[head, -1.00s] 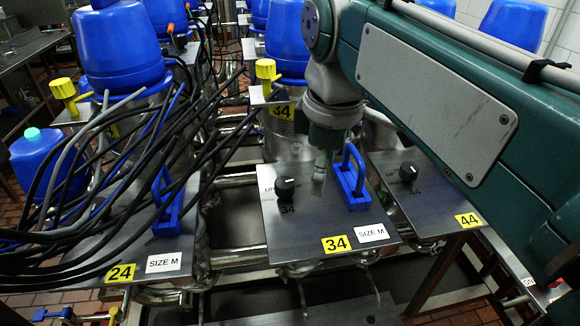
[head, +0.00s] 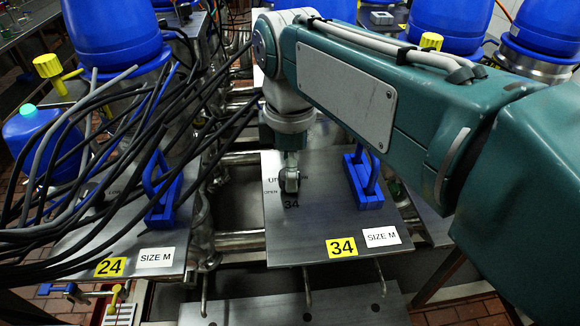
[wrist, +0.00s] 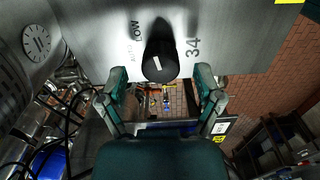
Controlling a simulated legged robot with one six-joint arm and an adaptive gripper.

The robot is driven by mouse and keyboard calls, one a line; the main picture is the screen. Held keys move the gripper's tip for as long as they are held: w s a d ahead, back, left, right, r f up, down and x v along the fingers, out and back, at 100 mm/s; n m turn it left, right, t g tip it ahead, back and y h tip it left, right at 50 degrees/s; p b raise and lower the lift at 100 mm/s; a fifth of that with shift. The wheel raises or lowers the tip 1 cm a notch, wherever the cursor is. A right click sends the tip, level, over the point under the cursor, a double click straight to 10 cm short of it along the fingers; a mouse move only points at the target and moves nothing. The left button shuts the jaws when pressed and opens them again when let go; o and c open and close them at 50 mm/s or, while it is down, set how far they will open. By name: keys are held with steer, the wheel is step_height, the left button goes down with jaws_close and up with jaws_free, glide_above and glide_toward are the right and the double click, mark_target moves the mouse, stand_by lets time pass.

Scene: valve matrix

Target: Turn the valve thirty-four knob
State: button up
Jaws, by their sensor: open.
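The black valve thirty-four knob (wrist: 160,63) shows in the wrist view with a white pointer line on its face. It stands on a grey metal plate (head: 325,230) with a yellow 34 label (head: 340,247). "OPEN" and "34" are printed on the plate. In the wrist view my open gripper (wrist: 161,76) has a fingertip on each side of the knob, with gaps between. I cannot tell how deep the knob sits between them.
A blue handle (head: 365,178) stands on the plate just right of my gripper. Black cables (head: 85,190) hang over the neighbouring plate labelled 24 (head: 110,267) at the left, which has another blue handle (head: 162,190). Blue valve heads (head: 112,30) stand behind.

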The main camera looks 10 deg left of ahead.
steer(key=shift+a+f, duration=0.1)
steer(key=shift+f, duration=0.45)
steer(key=c, duration=1.2)
steer(key=shift+o, duration=0.2)
